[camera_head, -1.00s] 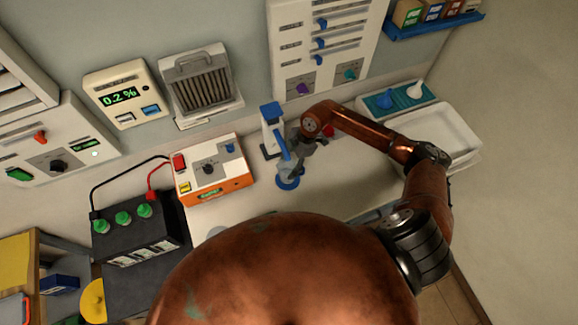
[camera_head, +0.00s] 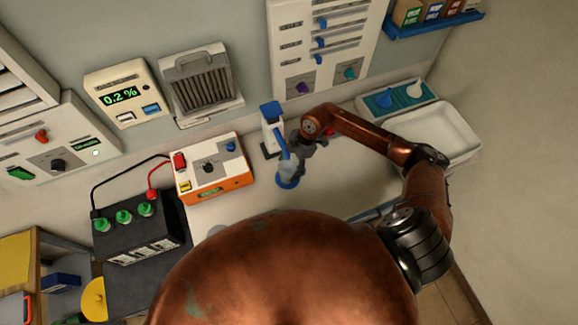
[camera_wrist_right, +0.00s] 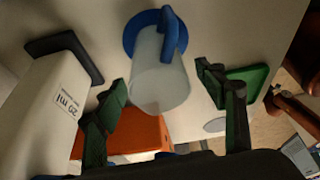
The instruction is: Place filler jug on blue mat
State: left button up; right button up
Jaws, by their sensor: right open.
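The filler jug (camera_head: 287,168) is a pale translucent cylinder with a blue handle. It appears to stand on the round blue mat (camera_head: 288,184) on the bench. In the right wrist view the jug (camera_wrist_right: 160,80) shows large, with the blue mat (camera_wrist_right: 130,35) at its far end and the handle at its upper right. My right gripper (camera_head: 296,165) is at the jug. In the wrist view its green-and-black fingers (camera_wrist_right: 170,88) are spread, one on each side of the jug, with gaps visible. My left gripper is out of view.
A white dispenser with a blue top (camera_head: 272,125) stands close behind the jug; its side reads "20 ml" in the wrist view (camera_wrist_right: 45,110). An orange-and-white charger (camera_head: 212,170) is to the left. A white tray (camera_head: 440,135) is at the right. Bench between is mostly clear.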

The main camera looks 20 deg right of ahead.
jog(key=shift+r, duration=0.15)
jog(key=b+v, duration=0.2)
jog(key=v, duration=1)
